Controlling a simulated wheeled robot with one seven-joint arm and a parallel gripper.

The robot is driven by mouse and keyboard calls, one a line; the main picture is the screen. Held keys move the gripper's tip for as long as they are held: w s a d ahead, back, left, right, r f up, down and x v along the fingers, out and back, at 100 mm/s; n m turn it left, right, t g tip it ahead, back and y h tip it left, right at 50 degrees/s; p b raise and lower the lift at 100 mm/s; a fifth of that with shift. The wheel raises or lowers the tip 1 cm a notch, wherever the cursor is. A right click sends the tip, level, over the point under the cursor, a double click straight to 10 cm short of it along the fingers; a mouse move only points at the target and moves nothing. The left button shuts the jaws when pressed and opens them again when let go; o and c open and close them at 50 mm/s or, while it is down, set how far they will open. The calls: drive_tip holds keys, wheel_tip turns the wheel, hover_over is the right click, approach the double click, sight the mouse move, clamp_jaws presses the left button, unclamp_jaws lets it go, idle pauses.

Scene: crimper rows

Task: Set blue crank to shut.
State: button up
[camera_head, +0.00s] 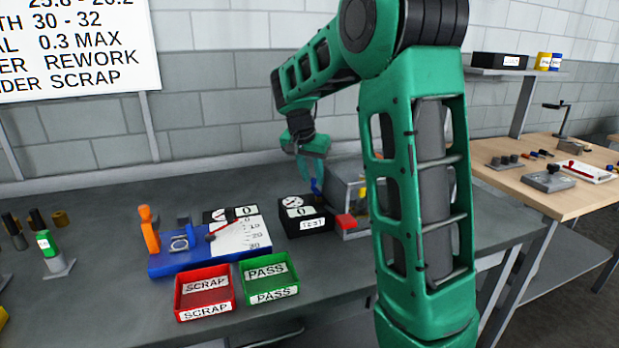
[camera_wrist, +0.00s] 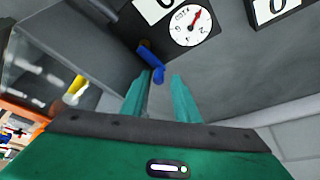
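The blue crank (camera_head: 315,186) is small in the head view, beside the grey machine (camera_head: 346,186) and above the black gauge box (camera_head: 302,213). In the wrist view the blue crank (camera_wrist: 150,56) is a short bent bar, its near end bent down between my fingertips. My gripper (camera_head: 306,168) points down over it from behind. In the wrist view the two green fingers of my gripper (camera_wrist: 162,75) stand apart, with the crank's end in or just beyond the gap. I cannot tell if either finger touches it.
A red button block (camera_head: 345,222) fronts the machine. A blue fixture (camera_head: 185,258) with an orange lever (camera_head: 148,230) is to the left. A red SCRAP bin (camera_head: 205,292) and green PASS bin (camera_head: 269,278) stand in front. A dial (camera_wrist: 190,25) lies close beyond the crank.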

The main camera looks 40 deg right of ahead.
drive_tip(key=shift+s+d, duration=0.1)
drive_tip(key=shift+s, duration=0.05)
